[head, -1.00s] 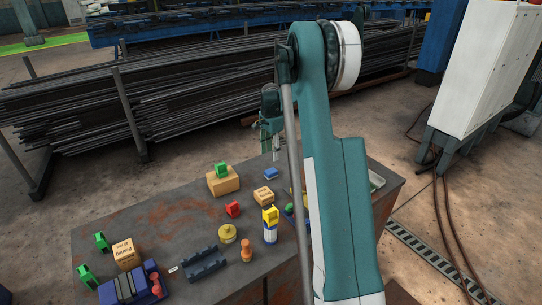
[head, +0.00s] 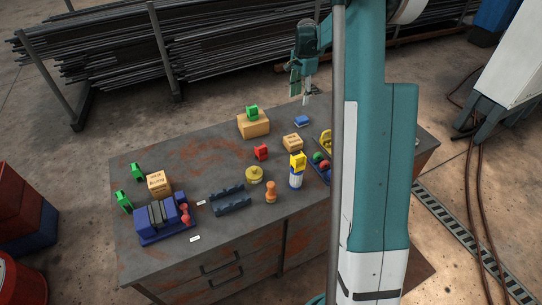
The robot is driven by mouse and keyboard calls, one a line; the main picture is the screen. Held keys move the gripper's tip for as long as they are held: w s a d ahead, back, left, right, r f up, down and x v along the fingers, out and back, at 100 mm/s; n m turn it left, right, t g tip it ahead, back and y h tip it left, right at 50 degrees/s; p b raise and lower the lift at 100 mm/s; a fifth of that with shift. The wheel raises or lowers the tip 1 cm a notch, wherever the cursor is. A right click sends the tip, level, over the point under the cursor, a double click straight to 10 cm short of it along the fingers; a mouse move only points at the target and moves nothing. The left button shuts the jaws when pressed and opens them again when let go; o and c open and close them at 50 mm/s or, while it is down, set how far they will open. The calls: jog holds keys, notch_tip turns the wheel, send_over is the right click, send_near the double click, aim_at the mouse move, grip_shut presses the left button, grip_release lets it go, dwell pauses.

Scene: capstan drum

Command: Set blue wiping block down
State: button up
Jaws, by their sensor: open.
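The blue wiping block (head: 302,121) lies on the back part of the grey worktable (head: 190,160), small in the head view. My gripper (head: 299,93) hangs above and behind it, pointing down, with clear space between its fingers and the block. The gripper is open and holds nothing that I can see. The fingers are small in this view.
A cardboard box (head: 253,126) bearing a green part stands left of the block. A smaller box (head: 292,143), a yellow-topped bottle (head: 297,172) and a tray of coloured balls (head: 320,168) are nearer. My arm hides the table's right part.

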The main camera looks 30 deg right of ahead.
jog(key=s+a+r+n+t, duration=0.2)
jog(key=s+a+r+n, duration=0.2)
jog(key=s+a+r, duration=0.6)
jog(key=s+a+r+n+t, duration=0.1)
jog(key=s+a+r+n, duration=0.3)
jog(key=s+a+r, duration=0.6)
jog(key=s+a+f+n+t, duration=0.2)
jog(key=s+a+n, duration=0.2)
jog(key=s+a, duration=0.4)
jog(key=s+a+f+n+t, duration=0.1)
jog(key=s+a+f+n, duration=0.1)
jog(key=s+a+n, duration=0.3)
jog(key=s+a, duration=0.4)
jog(key=s, duration=0.6)
jog(key=shift+t, duration=0.4)
